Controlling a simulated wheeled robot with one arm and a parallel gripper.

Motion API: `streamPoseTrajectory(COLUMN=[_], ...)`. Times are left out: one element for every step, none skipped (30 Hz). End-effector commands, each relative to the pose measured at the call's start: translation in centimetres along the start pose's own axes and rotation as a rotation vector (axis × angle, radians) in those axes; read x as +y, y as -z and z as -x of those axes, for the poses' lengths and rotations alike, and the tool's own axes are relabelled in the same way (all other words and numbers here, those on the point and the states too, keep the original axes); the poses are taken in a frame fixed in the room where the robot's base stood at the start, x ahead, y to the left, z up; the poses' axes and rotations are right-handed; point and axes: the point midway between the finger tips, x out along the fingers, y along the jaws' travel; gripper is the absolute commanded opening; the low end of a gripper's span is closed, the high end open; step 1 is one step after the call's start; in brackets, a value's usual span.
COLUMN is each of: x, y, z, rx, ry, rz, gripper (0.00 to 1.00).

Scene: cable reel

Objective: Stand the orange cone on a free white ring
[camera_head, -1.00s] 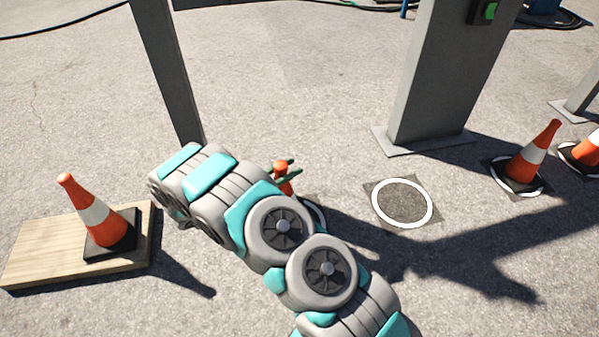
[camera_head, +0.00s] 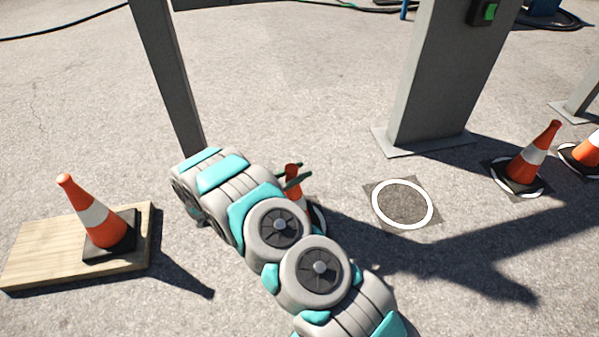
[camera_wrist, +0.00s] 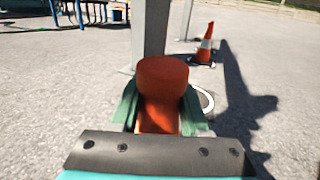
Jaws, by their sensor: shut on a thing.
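My gripper (camera_head: 294,181) is shut on an orange cone (camera_head: 292,171), gripping it near the top. In the wrist view the round orange top of the held cone (camera_wrist: 162,74) sits between two green fingers (camera_wrist: 160,108). My arm hides much of the cone's lower part, so I cannot tell whether its base touches the ground. Part of a white ring (camera_head: 319,217) shows just right of the held cone, mostly hidden by my arm. A bare white ring (camera_head: 375,204) on a dark square patch lies farther right, with nothing on it.
A striped cone (camera_head: 98,217) stands on a wooden board (camera_head: 40,251) at the left. Another cone (camera_head: 532,158) stands on a ring at the right, and one more (camera_head: 588,152) is cut by the edge. A grey post (camera_head: 430,90) rises behind the bare ring.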

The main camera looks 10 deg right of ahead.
Motion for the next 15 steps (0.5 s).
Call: streamPoseTrajectory(x=[0.01, 0.01, 0.02, 0.02, 0.02, 0.02, 0.02, 0.02, 0.02, 0.0, 0.01, 0.0, 0.01, 0.0, 0.0], y=[0.07, 0.07, 0.05, 0.03, 0.02, 0.02, 0.01, 0.04, 0.1, 0.17, 0.15, 0.14, 0.14, 0.14, 0.14], z=[-0.02, -0.03, -0.03, -0.03, -0.03, -0.03, -0.03, -0.03, -0.03, -0.03, -0.02, -0.02, -0.02, -0.02, -0.02], rx=[-0.001, -0.002, -0.001, -0.001, -0.002, -0.001, -0.001, -0.001, -0.001, -0.001, -0.001, -0.001, -0.001, -0.001, -0.001], ry=[0.0, 0.0, 0.0, 0.0, 0.0, 0.0, 0.0, 0.0, 0.0, 0.0, 0.0, 0.0, 0.0, 0.0, 0.0], rz=[-0.001, -0.001, -0.001, -0.001, -0.001, -0.001, -0.001, -0.001, -0.001, -0.001, -0.001, -0.001, -0.001, -0.001, -0.001], gripper=[0.0, 0.0, 0.0, 0.0, 0.0, 0.0, 0.0, 0.0, 0.0, 0.47, 0.5, 0.55, 0.58, 0.61, 0.66])
